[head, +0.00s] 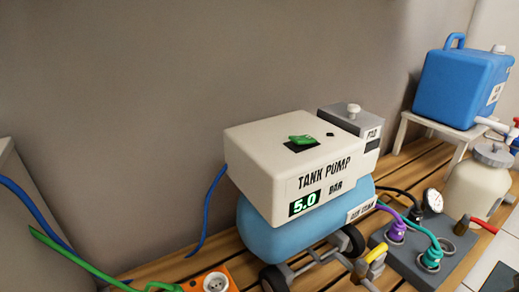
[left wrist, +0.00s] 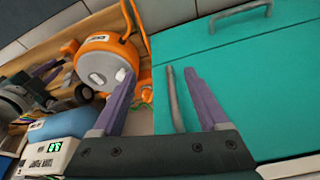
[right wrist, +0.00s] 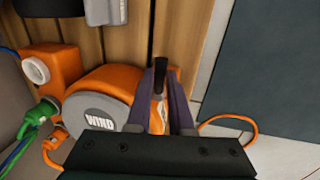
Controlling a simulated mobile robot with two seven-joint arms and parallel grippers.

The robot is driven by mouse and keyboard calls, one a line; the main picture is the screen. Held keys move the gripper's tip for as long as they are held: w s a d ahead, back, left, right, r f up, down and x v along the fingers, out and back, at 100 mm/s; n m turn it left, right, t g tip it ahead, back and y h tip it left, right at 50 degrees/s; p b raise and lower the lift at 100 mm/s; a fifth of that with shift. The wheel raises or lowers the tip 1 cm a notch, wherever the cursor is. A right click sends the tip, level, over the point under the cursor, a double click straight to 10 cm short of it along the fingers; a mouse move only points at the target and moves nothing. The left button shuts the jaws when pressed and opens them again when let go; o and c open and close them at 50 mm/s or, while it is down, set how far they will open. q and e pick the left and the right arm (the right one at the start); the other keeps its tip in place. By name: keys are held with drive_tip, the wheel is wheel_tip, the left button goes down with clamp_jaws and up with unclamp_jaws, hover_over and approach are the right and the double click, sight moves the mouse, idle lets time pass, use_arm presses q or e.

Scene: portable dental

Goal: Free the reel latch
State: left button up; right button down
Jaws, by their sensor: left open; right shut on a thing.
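The orange cable reel (right wrist: 100,80) stands on the wooden slats in the right wrist view, with a grey hub marked WIND (right wrist: 95,117). My right gripper (right wrist: 168,80) is shut on a small black-tipped lever (right wrist: 160,70) at the reel's right side, which I take to be the reel latch. The fingers hide most of the lever. In the left wrist view the reel (left wrist: 98,45) shows its grey hub with a pale knob. My left gripper (left wrist: 158,78) is open, pointing at a teal cabinet, apart from the reel. Neither gripper shows in the head view.
The teal cabinet (left wrist: 270,90) has a grey handle (left wrist: 240,14); a grey bar (left wrist: 174,100) shows between my left fingers. A white tank pump (head: 270,150) sits on a blue tank (head: 275,235). An orange cable (right wrist: 230,118) lies right of the reel.

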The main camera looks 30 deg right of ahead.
idle(0.4)
drive_tip(key=shift+s+a+m+g+h+p, duration=0.4)
drive_tip(key=shift+s+a+m+p, duration=0.2)
drive_tip(key=shift+m, duration=2.35)
drive_tip(key=shift+s+a+m+g+h+p, duration=0.25)
drive_tip(key=shift+s+a+m+h+p, duration=0.35)
drive_tip(key=shift+m, duration=2.4)
drive_tip(key=shift+s+a+m+g+h+p, duration=0.2)
drive_tip(key=shift+s+a+m+g+p, duration=0.4)
drive_tip(key=shift+m, duration=2.35)
drive_tip(key=shift+a+t+b, duration=0.2)
drive_tip(key=shift+t+b, duration=0.05)
drive_tip(key=shift+b, duration=0.05)
drive_tip(key=c, duration=0.8)
unclamp_jaws()
drive_tip(key=shift+w, duration=0.1)
